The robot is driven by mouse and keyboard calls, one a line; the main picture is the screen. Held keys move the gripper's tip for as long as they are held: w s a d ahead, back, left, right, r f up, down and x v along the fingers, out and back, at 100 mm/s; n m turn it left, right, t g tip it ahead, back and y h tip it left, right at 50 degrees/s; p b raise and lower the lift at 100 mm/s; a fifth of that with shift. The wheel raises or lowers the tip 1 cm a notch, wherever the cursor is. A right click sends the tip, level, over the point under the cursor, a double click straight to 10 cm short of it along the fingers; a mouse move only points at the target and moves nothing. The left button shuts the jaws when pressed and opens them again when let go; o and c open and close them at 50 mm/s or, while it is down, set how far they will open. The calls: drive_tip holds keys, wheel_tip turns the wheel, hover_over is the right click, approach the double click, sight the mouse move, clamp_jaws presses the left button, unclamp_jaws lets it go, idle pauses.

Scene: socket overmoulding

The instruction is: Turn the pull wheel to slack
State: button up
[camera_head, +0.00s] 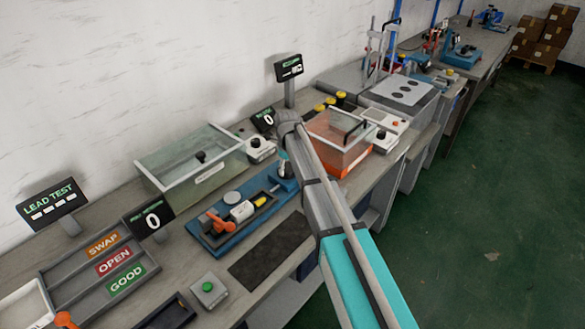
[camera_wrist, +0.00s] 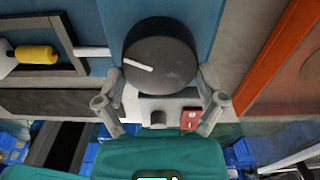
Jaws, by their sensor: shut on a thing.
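The pull wheel (camera_wrist: 160,55) is a round dark knob with a white pointer line on its top face in the wrist view. The line points to the left and slightly up. My gripper (camera_wrist: 160,76) has one finger on each side of the wheel and is shut on it. A pale rod runs from the wheel's left side toward a yellow part (camera_wrist: 38,54) in a dark frame. In the head view, the blue fixture (camera_head: 222,247) lies on the bench, and my arm hides much of the wheel's surroundings.
A clear-lidded box (camera_head: 190,165) stands behind the fixture, and an orange-based clear box (camera_head: 340,140) stands to its right. A dark mat (camera_head: 270,250) lies in front. A display (camera_head: 150,218) reads 0. A red switch (camera_wrist: 190,118) sits near one finger.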

drive_tip(key=n, duration=0.3)
drive_tip(key=shift+w+a+n, duration=0.2)
drive_tip(key=shift+a+n, duration=0.1)
drive_tip(key=shift+a, duration=0.05)
drive_tip(key=n, duration=0.4)
drive_tip(key=shift+s, duration=0.1)
drive_tip(key=n, duration=0.8)
drive_tip(key=shift+s+n, duration=0.1)
drive_tip(key=shift+n, duration=0.2)
drive_tip(key=n, duration=0.3)
drive_tip(key=shift+n, duration=0.3)
drive_tip(key=n, duration=0.4)
drive_tip(key=shift+d, duration=0.1)
drive_tip(key=n, duration=0.7)
drive_tip(key=shift+n, duration=0.4)
drive_tip(key=n, duration=0.4)
drive_tip(key=shift+n, duration=0.3)
drive_tip(key=n, duration=1.2)
drive_tip(key=shift+n, duration=0.3)
drive_tip(key=n, duration=0.3)
drive_tip(key=shift+n, duration=0.4)
drive_tip(key=n, duration=0.3)
drive_tip(key=shift+f, duration=0.1)
drive_tip(key=n, duration=0.4)
drive_tip(key=shift+n, duration=1.3)
